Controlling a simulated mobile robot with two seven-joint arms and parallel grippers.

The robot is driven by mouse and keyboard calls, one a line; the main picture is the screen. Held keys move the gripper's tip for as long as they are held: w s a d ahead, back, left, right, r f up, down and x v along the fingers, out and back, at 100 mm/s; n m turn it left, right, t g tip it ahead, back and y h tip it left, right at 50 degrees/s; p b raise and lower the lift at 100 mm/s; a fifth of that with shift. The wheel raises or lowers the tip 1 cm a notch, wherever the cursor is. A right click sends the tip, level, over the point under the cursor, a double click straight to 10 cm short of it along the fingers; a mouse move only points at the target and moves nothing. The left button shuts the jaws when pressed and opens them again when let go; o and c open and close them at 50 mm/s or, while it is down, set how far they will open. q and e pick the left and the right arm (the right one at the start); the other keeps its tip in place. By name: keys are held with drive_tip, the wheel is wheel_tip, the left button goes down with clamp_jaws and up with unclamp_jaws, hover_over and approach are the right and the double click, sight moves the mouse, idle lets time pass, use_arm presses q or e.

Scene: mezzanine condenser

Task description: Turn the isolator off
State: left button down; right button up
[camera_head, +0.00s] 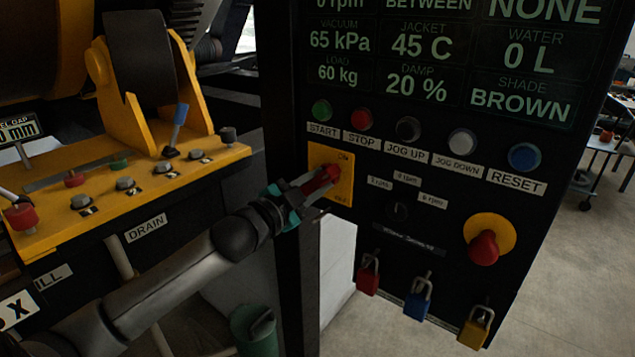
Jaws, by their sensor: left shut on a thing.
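The isolator is a yellow plate (345,188) with a red handle (332,172), on the left side of the black control panel. A small label, which seems to read ON, is at the top of the plate, and another label at the bottom is too small to read surely. My left gripper (318,184) reaches in from the left and is shut on the red handle. The fingers cover part of the handle, so its exact angle is hard to tell. My right gripper is not in view.
Above the isolator are the START (322,110) and STOP (361,119) buttons. A red emergency knob (483,247) on a yellow disc is at right. Red, blue and yellow padlocks (418,304) hang below. A yellow ledge with knobs (215,160) stands at left, near my arm.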

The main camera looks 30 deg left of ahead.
use_arm(q)
drive_tip(key=shift+m, duration=0.5)
drive_tip(key=m+p, duration=0.1)
drive_tip(key=m, duration=0.1)
drive_tip(key=shift+m+p, duration=0.4)
drive_tip(key=m+p, duration=0.1)
drive_tip(key=m, duration=0.3)
drive_tip(key=shift+m, duration=0.3)
drive_tip(key=m+p, duration=0.1)
drive_tip(key=m, duration=0.3)
drive_tip(key=shift+m, duration=0.3)
drive_tip(key=m+p, duration=0.1)
drive_tip(key=m, duration=0.3)
drive_tip(key=shift+f+m, duration=0.1)
drive_tip(key=shift+m, duration=0.6)
drive_tip(key=c, duration=0.6)
unclamp_jaws()
drive_tip(key=shift+c, duration=0.2)
drive_tip(key=shift+s, duration=0.15)
